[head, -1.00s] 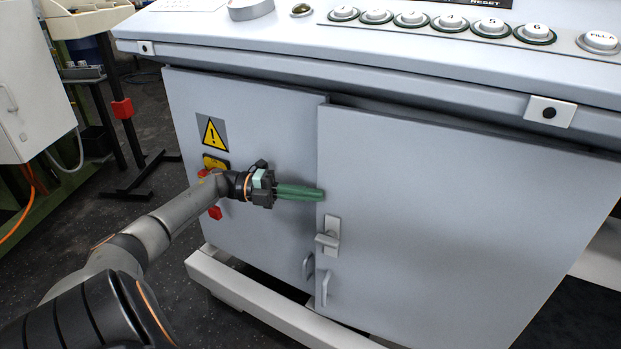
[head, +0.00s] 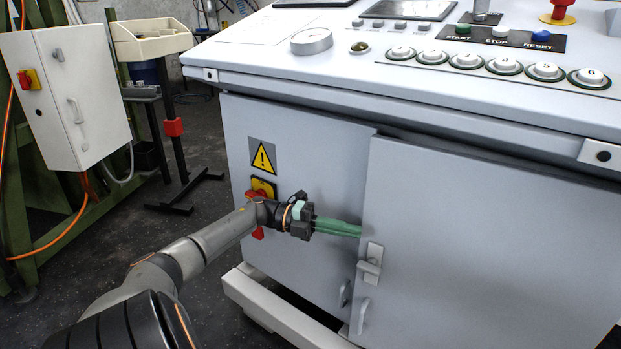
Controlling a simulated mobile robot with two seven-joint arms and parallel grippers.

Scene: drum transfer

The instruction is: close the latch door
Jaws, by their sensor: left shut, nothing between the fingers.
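The latch door is the grey right-hand door (head: 480,240) of the console cabinet. Its left edge stands slightly proud of the left door (head: 300,150), so it looks a little ajar. A latch handle (head: 371,262) sits on a plate near that edge, with a pull handle (head: 363,316) below it. My left gripper (head: 358,231) is shut and empty. Its green fingers point right, and their tips are at the upper left edge of the latch door, above the latch; I cannot tell whether they touch it. My right gripper is not in view.
The console top (head: 400,75) with its buttons overhangs the doors. A red and yellow switch (head: 262,188) is behind my left wrist. A pale base rail (head: 280,310) runs below. A white wall box (head: 70,95) and a black stand (head: 185,190) are at the left.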

